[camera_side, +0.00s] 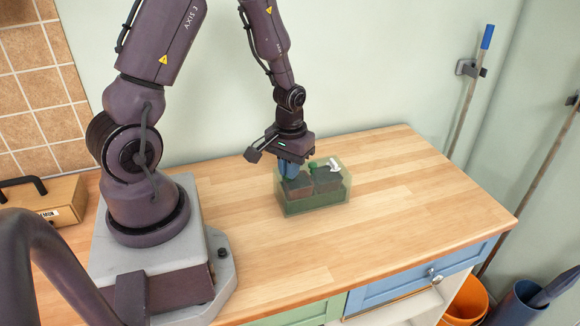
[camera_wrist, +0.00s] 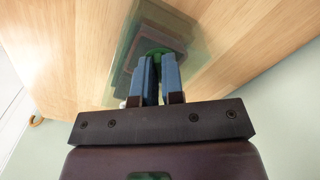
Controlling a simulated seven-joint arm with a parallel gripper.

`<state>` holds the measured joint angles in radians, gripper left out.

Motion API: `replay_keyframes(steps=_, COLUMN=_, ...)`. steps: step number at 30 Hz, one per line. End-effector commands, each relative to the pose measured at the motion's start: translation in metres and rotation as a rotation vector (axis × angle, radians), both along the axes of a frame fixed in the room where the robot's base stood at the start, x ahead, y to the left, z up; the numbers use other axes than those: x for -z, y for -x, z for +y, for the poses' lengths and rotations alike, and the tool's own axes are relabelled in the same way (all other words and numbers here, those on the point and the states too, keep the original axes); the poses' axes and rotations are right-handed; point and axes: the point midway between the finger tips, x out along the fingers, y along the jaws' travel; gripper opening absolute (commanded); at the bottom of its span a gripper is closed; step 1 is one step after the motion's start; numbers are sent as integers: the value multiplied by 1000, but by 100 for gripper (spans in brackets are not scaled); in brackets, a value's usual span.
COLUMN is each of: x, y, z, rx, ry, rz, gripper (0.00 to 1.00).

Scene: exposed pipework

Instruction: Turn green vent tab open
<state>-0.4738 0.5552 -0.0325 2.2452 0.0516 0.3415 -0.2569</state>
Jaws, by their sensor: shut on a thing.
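A see-through green box (camera_side: 318,201) stands on the wooden counter with dark blocks inside. The green vent tab (camera_wrist: 155,51) shows as a rounded green piece between my fingertips in the wrist view. In the side view a small green part (camera_side: 312,166) shows just right of the blue fingers, at the top of the box. My gripper (camera_side: 290,176) points down over the left part of the box. Its two blue fingers (camera_wrist: 157,72) are shut on the green tab. The fingers hide much of the tab, so its angle is hard to tell.
A white lever-like part (camera_side: 334,165) sits at the box's top right. The wooden counter (camera_side: 420,190) is clear to the right. A tan box with a dark handle (camera_side: 45,198) stands at the far left. The pale wall (camera_side: 370,80) rises behind.

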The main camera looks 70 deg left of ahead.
Motion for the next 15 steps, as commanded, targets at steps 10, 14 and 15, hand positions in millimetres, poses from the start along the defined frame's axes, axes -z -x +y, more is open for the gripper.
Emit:
replay_keyframes(steps=10, x=0, y=1, z=1, rx=320, ry=0, rz=0, gripper=0)
replay_keyframes(steps=14, x=0, y=1, z=1, rx=426, ry=1, rz=-1, gripper=0)
replay_keyframes(steps=15, x=0, y=1, z=2, rx=456, ry=0, rz=0, gripper=0)
